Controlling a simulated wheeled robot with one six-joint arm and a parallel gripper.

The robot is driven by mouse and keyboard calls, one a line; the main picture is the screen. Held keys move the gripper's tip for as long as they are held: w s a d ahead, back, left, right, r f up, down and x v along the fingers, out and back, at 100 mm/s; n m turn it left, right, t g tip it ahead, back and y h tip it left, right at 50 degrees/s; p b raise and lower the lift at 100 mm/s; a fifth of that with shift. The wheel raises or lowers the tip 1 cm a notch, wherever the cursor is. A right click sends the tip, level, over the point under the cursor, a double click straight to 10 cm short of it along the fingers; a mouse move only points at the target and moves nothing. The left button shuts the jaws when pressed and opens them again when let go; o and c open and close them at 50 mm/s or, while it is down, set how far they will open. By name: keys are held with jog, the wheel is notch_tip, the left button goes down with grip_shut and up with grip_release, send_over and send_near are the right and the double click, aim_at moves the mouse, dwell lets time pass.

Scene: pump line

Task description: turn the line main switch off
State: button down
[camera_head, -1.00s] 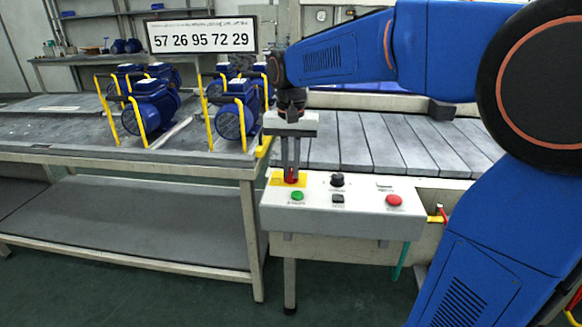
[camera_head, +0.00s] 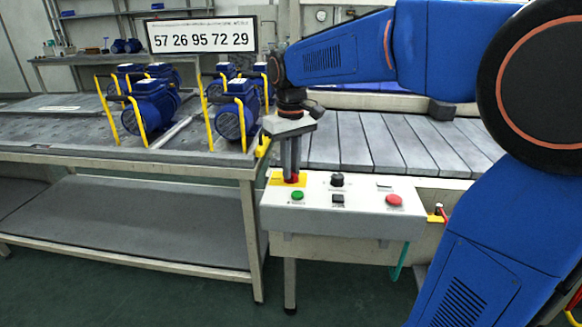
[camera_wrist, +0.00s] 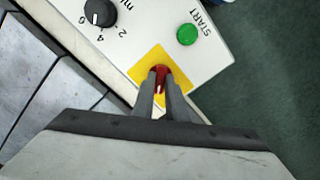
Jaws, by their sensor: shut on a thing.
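The line main switch is a red rotary handle (camera_wrist: 160,76) on a yellow plate (camera_wrist: 168,58), at the far left corner of the white control box (camera_head: 330,222). In the head view the yellow plate (camera_head: 276,180) shows beneath my gripper (camera_head: 290,178). My gripper points straight down over the switch. In the wrist view its two fingers (camera_wrist: 160,92) are shut on the red handle, one on each side. A small white mark shows on the handle between the fingers. Part of the handle is hidden by the fingers.
Several blue pumps (camera_head: 236,115) with yellow handles stand on the table to the left.

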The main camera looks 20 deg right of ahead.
jog(key=n, duration=0.5)
jog(key=shift+n, duration=2.4)
jog(key=c, duration=1.8)
grip_release()
jog(key=shift+o, duration=0.2)
notch_tip(320, 180, up, 18)
jog(key=shift+f, duration=0.25)
jog(key=shift+a, duration=0.1)
